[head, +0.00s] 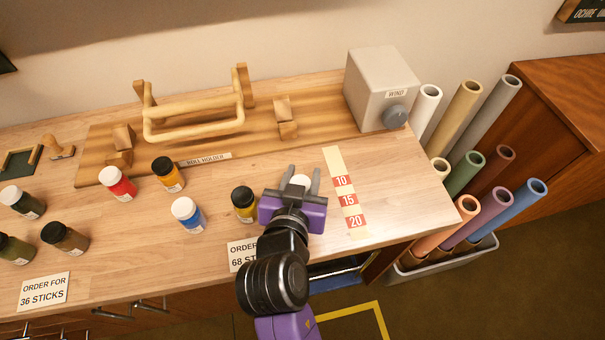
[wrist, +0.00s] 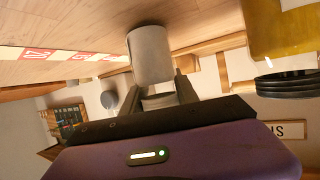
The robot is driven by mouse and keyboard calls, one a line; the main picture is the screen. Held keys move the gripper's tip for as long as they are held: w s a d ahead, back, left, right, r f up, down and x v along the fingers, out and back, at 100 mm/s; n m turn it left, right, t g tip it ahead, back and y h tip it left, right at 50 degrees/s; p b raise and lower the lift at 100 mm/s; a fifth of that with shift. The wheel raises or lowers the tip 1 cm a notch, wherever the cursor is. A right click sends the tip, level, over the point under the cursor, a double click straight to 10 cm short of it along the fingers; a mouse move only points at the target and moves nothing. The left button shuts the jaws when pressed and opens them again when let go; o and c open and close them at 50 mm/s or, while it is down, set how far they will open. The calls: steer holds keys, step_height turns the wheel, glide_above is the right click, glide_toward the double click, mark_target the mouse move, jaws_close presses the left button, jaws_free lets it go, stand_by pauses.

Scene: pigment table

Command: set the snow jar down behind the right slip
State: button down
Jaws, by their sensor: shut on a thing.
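The snow jar (head: 302,182) is a whitish jar, mostly hidden between the fingers of my gripper (head: 303,172). In the wrist view the pale grey cylinder of the snow jar (wrist: 150,55) sits between the shut fingers (wrist: 160,88). Its far end is close to the tabletop; I cannot tell whether it touches. The right slip (head: 240,254), reading "ORDER FOR 68", lies at the front edge of the table, partly covered by my arm. My gripper is behind the slip and to its right. The left slip (head: 44,291) reads "ORDER FOR 36 STICKS".
A yellow jar with a black lid (head: 243,203) stands just left of my gripper, also close in the wrist view (wrist: 280,30). Blue (head: 188,214), red (head: 117,183) and other jars stand further left. A marked strip (head: 346,190) lies to the right. The roll holder (head: 200,135) is behind.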

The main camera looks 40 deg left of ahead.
steer(key=shift+f, duration=0.15)
steer(key=c, duration=0.9)
jaws_free()
steer(key=shift+r, duration=0.2)
steer(key=b+v, duration=0.1)
steer(key=v, duration=1.1)
steer(key=shift+d, duration=0.1)
steer(key=shift+f, duration=0.1)
